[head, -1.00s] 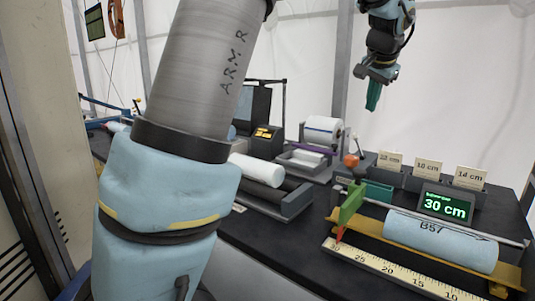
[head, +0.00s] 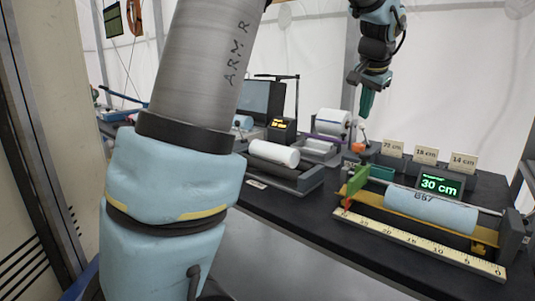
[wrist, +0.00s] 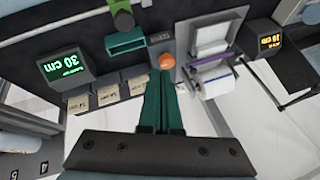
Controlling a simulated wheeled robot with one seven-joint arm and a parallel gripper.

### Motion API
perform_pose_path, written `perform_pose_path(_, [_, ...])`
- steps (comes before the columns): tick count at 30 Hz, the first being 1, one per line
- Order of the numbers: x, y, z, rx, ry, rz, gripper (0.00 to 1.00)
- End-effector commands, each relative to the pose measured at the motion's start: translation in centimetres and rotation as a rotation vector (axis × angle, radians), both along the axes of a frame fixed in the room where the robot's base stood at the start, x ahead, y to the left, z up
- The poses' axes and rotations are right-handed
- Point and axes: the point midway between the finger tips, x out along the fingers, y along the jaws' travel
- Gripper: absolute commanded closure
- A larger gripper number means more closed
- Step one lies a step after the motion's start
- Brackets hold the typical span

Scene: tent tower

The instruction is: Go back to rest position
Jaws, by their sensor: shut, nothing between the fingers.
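My gripper (head: 366,103) hangs above the back of the black bench (head: 310,222), its green fingers pointing down. In the wrist view my gripper (wrist: 163,108) shows its two green fingers side by side, closed together with nothing between them. An orange ball (wrist: 167,62) appears just beyond the fingertips there; I cannot tell the gap between them. In the head view, the large blue and grey arm link at the left is mine and hides part of the bench.
A blue roll marked B57 (head: 432,210) lies on a yellow cradle behind a ruler (head: 420,243). A display reads 30 cm (head: 440,185). Cards (head: 426,154) stand behind it. A white roll (head: 274,153) rests in a dark tray. Open air surrounds my gripper.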

Motion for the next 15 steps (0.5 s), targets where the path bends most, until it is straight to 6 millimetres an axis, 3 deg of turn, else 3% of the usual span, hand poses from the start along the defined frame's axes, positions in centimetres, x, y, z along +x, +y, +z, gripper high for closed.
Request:
perform_pose_path(8, [-0.2, 7.0, -3.8, -0.018, 0.089, 0.128, 1.00])
perform_pose_path(11, [-0.9, 10.5, -5.7, -0.031, 0.132, 0.198, 1.00])
perform_pose_path(15, [-3.3, 17.3, -9.2, -0.059, 0.215, 0.344, 1.00])
